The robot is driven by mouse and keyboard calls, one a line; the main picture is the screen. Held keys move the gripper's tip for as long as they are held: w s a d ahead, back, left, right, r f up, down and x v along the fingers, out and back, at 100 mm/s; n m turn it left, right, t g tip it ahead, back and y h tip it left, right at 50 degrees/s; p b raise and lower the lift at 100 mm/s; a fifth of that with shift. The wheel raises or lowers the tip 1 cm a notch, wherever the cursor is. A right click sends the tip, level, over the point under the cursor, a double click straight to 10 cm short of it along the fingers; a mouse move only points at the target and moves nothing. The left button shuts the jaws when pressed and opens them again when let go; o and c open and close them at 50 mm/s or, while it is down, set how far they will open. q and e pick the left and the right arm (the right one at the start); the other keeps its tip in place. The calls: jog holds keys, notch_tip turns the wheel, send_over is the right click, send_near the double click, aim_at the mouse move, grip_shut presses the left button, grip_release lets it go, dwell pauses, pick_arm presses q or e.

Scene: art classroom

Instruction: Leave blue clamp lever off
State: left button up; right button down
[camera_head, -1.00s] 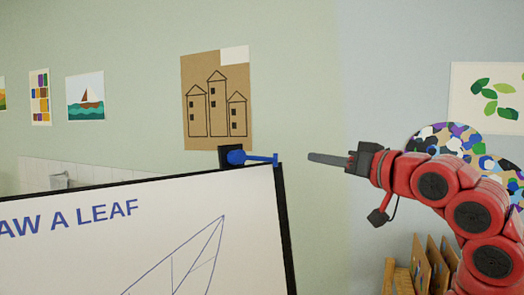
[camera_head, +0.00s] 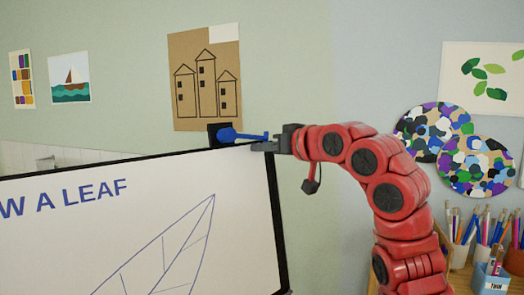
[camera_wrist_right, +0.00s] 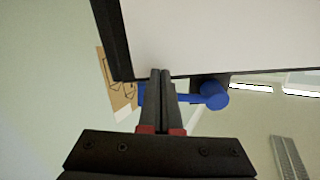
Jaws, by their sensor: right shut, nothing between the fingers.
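The blue clamp lever (camera_head: 240,136) sits at the top right corner of the whiteboard, on a dark clamp block (camera_head: 214,130). Its round hub is at the left and its arm points right, roughly level. The whiteboard (camera_head: 75,235) has a black frame and a leaf drawing. My right gripper (camera_head: 262,146) is shut and empty, with its fingertips at the free end of the lever. In the right wrist view the shut fingers (camera_wrist_right: 162,75) overlap the lever's arm, and the blue hub (camera_wrist_right: 214,95) shows right of them. I cannot tell whether they touch it. My left gripper is not in view.
A brown building drawing (camera_head: 205,80) hangs on the wall behind the clamp. Paint palettes (camera_head: 478,165) hang at the right. Brush pots (camera_head: 463,238) and a blue box (camera_head: 492,278) stand on a wooden surface at the lower right.

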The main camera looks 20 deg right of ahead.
jog(key=shift+r, duration=0.15)
jog(key=shift+w+d+r+p, duration=0.1)
jog(key=shift+w+r+p, duration=0.05)
jog(key=shift+r+p, duration=0.3)
jog(key=shift+w+d+r+p, duration=0.1)
jog(key=shift+w+r+p, duration=0.05)
jog(key=shift+r+p, duration=0.2)
jog(key=shift+v, duration=0.85)
jog(key=v, duration=0.7)
jog(key=shift+s, duration=0.15)
